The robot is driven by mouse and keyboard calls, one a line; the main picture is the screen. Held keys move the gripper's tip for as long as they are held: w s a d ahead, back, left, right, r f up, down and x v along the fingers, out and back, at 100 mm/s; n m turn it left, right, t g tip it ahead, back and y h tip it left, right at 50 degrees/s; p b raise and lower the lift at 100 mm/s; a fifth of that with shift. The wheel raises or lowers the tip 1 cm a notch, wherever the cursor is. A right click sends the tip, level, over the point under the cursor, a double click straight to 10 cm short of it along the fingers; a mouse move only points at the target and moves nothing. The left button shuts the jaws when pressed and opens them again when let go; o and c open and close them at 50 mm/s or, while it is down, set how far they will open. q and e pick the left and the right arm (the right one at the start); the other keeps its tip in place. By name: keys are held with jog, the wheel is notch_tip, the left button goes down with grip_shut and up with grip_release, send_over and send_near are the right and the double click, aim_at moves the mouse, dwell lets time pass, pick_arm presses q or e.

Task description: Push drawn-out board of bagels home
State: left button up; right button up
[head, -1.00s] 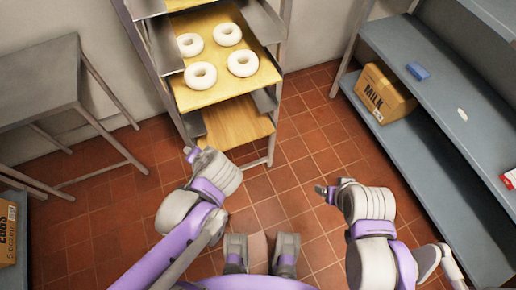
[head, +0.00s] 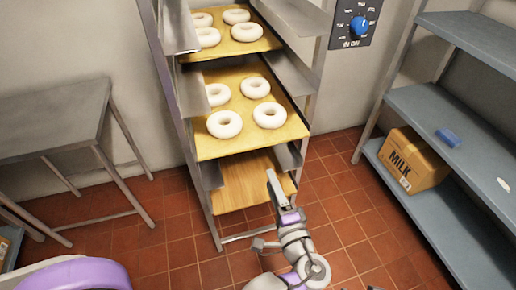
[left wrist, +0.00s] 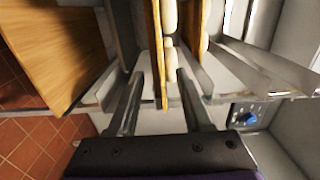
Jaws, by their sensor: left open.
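The drawn-out board (head: 240,143) with several white bagels sits mid-height in the rack (head: 172,110), its front edge sticking out beyond the board above. My left gripper (head: 271,181) is in front of the rack, near that front edge and over the lowest board in the head view. In the left wrist view the left gripper (left wrist: 158,100) has its fingers apart, with the board's edge (left wrist: 162,85) showing between them. I cannot tell whether they touch it. Nothing is seen held. My right gripper is not in view.
An upper board (head: 238,43) also carries bagels. The lowest board (head: 235,190) looks bare. A dial panel (head: 355,25) is behind on the right. Tiled floor is clear between.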

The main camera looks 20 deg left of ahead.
aim_at(257, 147)
pick_arm(q)
jog(key=x, duration=1.4)
jog(key=shift+w+a, duration=0.25)
jog(key=shift+w, duration=0.05)
grip_shut()
